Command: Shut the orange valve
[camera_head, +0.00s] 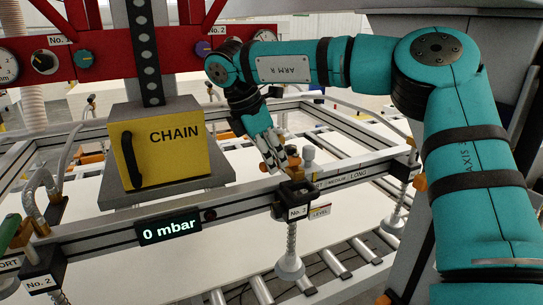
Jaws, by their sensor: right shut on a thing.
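My right arm (455,160), teal with black bands, reaches in from the right. Its gripper (275,155) points down at the front rail of the gantry frame and is shut on an orange valve handle (293,163). My left gripper is not in view.
A yellow CHAIN box (185,150) stands left of the gripper. A display (168,229) on the front rail reads 0 mbar. A suction cup (289,268) hangs below the rail over a white sheet (130,275) and rollers. A red panel (105,50) with dials is behind.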

